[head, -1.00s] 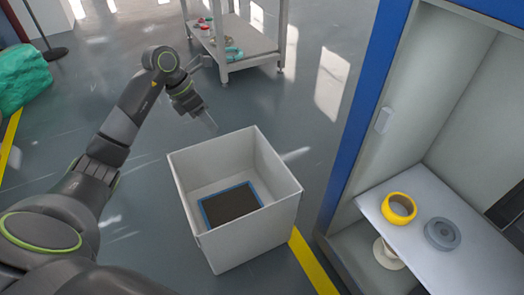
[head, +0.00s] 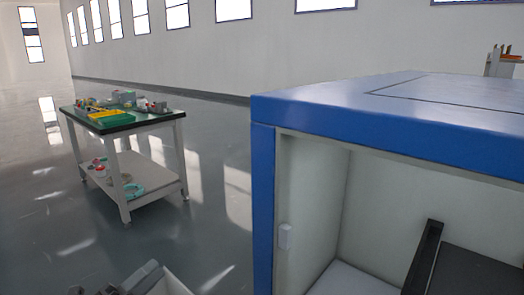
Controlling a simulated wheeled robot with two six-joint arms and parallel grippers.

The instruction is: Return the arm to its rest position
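Part of my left gripper and arm (head: 142,279) shows at the bottom edge, cut off by the frame. It is beside or above the white box (head: 176,284), of which only a corner shows. The fingertips are not clear, so I cannot tell whether they are open or shut. I see nothing held in it. My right gripper is out of view.
A blue-framed cabinet (head: 262,200) with an open pale interior fills the right. A dark panel (head: 465,272) is inside it. A workbench (head: 122,127) with trays and parts stands on the left, with a lower shelf. Grey floor between them is clear.

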